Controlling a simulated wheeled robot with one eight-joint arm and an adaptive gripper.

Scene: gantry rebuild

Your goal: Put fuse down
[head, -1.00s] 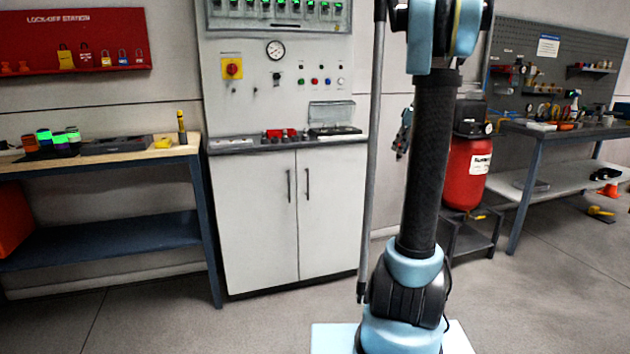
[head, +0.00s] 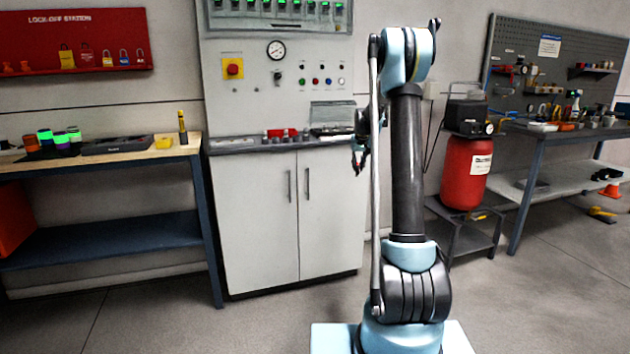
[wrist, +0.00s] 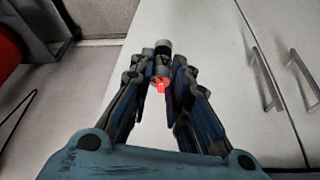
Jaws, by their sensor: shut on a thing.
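My gripper (wrist: 164,72) is shut on the fuse (wrist: 162,48), a small cylinder with a dark end, a grey middle and a red part between the fingertips. The fingers cover part of its sides. In the head view my gripper (head: 360,158) hangs in front of the right edge of the white cabinet, near the height of its ledge (head: 235,148). The fuse cannot be made out there. In the wrist view the fuse is in the air in front of the cabinet doors (wrist: 225,80), apart from any surface.
Small red items (head: 279,133) and a clear-lidded tray (head: 333,118) sit on the cabinet ledge. A wooden-topped bench (head: 100,158) stands left. A red compressor tank (head: 466,172) stands right, beside a tool bench (head: 560,131). The floor before the cabinet is clear.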

